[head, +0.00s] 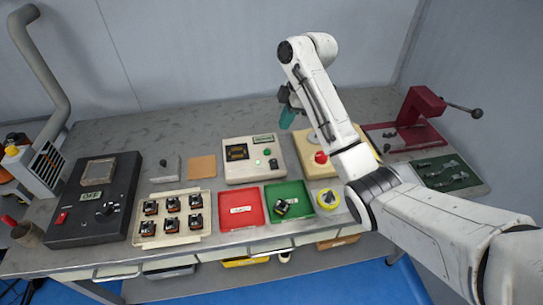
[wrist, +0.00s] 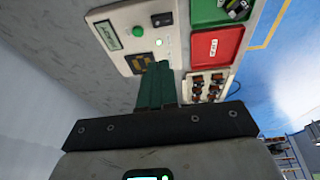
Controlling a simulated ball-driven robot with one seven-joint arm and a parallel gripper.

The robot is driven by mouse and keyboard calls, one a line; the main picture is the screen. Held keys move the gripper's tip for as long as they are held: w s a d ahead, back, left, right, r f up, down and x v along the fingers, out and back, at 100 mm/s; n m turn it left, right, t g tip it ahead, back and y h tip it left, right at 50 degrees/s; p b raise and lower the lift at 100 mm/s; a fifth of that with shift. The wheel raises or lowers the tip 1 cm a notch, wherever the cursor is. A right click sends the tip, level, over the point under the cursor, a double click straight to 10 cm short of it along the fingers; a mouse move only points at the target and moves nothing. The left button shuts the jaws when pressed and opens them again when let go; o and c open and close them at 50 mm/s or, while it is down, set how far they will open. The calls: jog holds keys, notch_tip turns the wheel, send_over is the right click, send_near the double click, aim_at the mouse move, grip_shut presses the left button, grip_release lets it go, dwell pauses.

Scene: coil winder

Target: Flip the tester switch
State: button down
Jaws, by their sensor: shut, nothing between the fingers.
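The tester (head: 254,175) is a cream box on the bench, with a small display, a dark socket, a lit green lamp and a black switch (head: 273,163) at its front right. In the wrist view the tester (wrist: 122,18) is at the upper middle, with its black switch (wrist: 162,19) near the top edge. My gripper (head: 286,118) has teal fingers and hangs in the air above the tester's back right. In the wrist view its fingers (wrist: 158,68) are together and empty, overlapping the socket's edge in the picture, apart from the switch.
A red tray (head: 231,219) and a green tray (head: 306,211) holding a coil part stand in front of the tester. A rack (head: 146,239) with several coils is at left. A cream fixture with a red knob (head: 321,157) stands just right of the tester.

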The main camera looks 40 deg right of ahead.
dwell(0.3)
jog(key=shift+f, duration=0.15)
send_over(272, 161)
jog(key=f, duration=0.8)
jog(key=s+f, duration=0.1)
jog(key=f, duration=0.3)
jog(key=shift+d, duration=0.25)
jog(key=shift+w+f, duration=0.15)
jog(key=shift+f, duration=0.55)
jog(key=shift+w+d+f+b, duration=0.2)
jog(key=shift+f+b, duration=0.2)
jog(key=shift+b, duration=0.15)
jog(key=shift+s+a, duration=0.1)
jog(key=shift+s, duration=0.05)
